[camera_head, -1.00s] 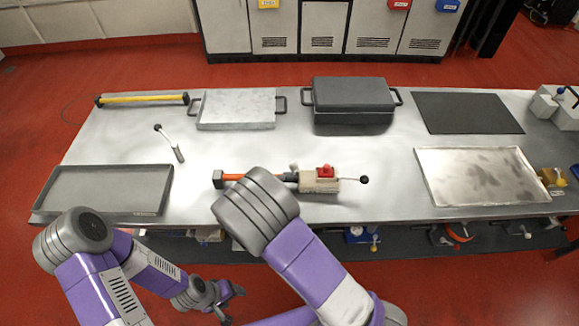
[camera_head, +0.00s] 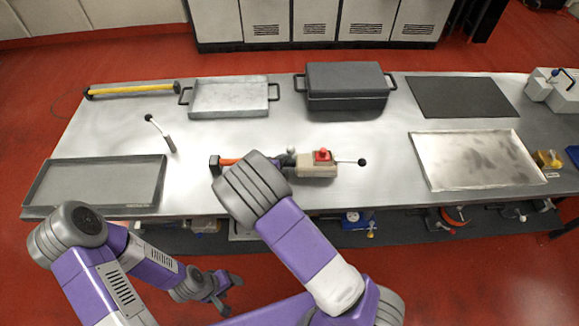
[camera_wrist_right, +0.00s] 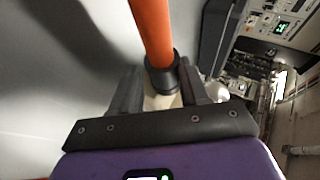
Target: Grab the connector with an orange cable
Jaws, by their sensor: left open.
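The connector (camera_head: 314,170) is a cream block with a red part on top, lying mid-table in the head view. Its orange cable (camera_head: 231,162) runs left to a black end piece; my right arm covers its middle. In the right wrist view the orange cable (camera_wrist_right: 152,30) enters a black collar (camera_wrist_right: 162,78) above a cream part. My right gripper (camera_wrist_right: 163,90) has one finger on each side of this part; whether they press on it is unclear. In the head view my right gripper is mostly hidden by its arm. My left gripper (camera_head: 226,293) is open and empty, low in front of the table.
A lever with a black ball (camera_head: 362,162) sticks out right of the connector. Around it lie a grey tray (camera_head: 40,200), a loose lever (camera_head: 164,135), a yellow bar (camera_head: 130,90), a lidded dark box (camera_head: 345,88) and a metal tray (camera_head: 475,185). Bare table lies behind the connector.

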